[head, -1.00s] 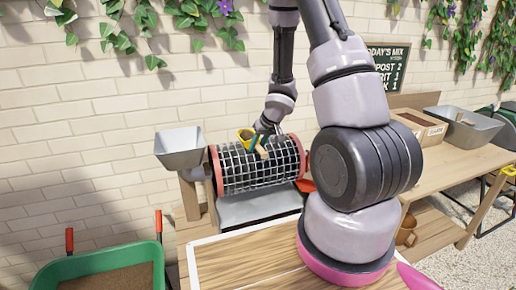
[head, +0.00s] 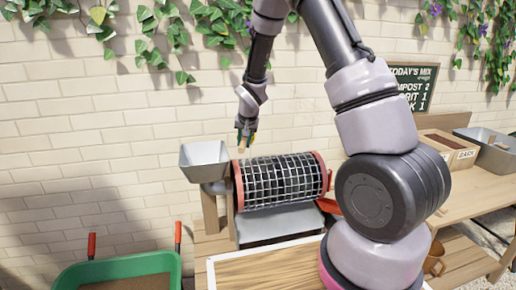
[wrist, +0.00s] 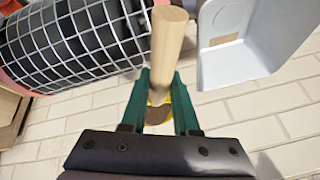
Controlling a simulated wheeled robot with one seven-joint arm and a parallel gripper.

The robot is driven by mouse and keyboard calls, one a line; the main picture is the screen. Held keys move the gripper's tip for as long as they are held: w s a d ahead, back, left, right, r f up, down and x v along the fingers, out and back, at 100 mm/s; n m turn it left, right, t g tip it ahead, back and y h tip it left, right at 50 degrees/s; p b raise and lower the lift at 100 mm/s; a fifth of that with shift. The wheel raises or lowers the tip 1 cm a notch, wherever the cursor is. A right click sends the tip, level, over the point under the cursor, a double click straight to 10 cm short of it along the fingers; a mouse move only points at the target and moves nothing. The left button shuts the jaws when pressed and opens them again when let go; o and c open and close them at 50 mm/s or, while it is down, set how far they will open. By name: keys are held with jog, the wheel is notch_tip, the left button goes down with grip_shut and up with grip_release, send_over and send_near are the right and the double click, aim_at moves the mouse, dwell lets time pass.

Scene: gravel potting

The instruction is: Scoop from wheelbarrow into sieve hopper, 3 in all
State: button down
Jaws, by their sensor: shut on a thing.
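My gripper (head: 243,138) is shut on the wooden handle of the scoop (wrist: 168,42). It is above the left end of the sieve drum, just right of the hopper. The wrist view shows green fingers around the handle and part of the scoop's yellow bowl with brown material in it; how full it is I cannot tell. The grey sieve hopper (head: 204,161) also shows at the upper right of the wrist view (wrist: 240,65), with a small tan patch inside. The green wheelbarrow (head: 120,263) stands at the lower left with brown material in it.
The wire-mesh sieve drum (head: 282,181) with red end rings sits right of the hopper, above a grey tray (head: 275,224). Boxes, including one marked bark (head: 465,155), stand far right. A brick wall is behind.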

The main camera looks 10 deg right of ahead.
jog(key=shift+s+a+r+m+t+y, duration=0.65)
jog(key=shift+a+m+t+y, duration=1)
jog(key=shift+a, duration=1.25)
jog(key=shift+s+a+r+m+t+y, duration=0.5)
jog(key=shift+s+a+m+t+y, duration=0.45)
jog(key=shift+a+y, duration=1.6)
jog(key=shift+s+a+r+m+t+y, duration=0.55)
jog(key=shift+a+m+t+y, duration=0.95)
jog(key=shift+a, duration=1.75)
